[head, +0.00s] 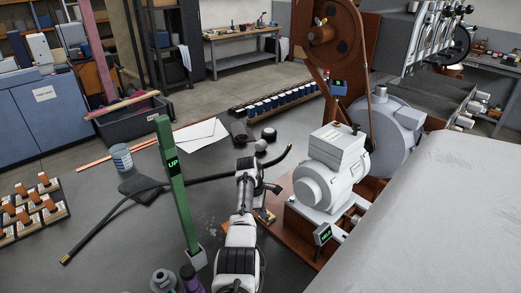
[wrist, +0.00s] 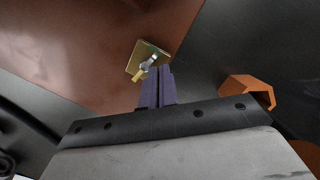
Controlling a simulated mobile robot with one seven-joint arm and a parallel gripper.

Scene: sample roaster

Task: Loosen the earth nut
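A brass plate (wrist: 158,50) with a small silvery fitting (wrist: 149,62) on it, which looks like the earth nut, lies on a red-brown surface in the wrist view. A small brass tab sticks out beside the fitting. In the head view a brass-coloured piece (head: 264,215) shows at the edge of the red-brown base, just right of my arm. My gripper (wrist: 157,72) has its two purple fingers side by side with hardly a gap, and nothing shows between them. Their tips are close to the plate's lower edge; I cannot tell whether they touch it. The head view does not show the fingers clearly.
A grey motor (head: 322,180) stands on the red-brown base to the right of my arm. A green "UP" post (head: 175,180) stands to the left. A black cable (head: 110,212) crosses the grey table. An orange bracket-like part (wrist: 248,90) is right of my fingers.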

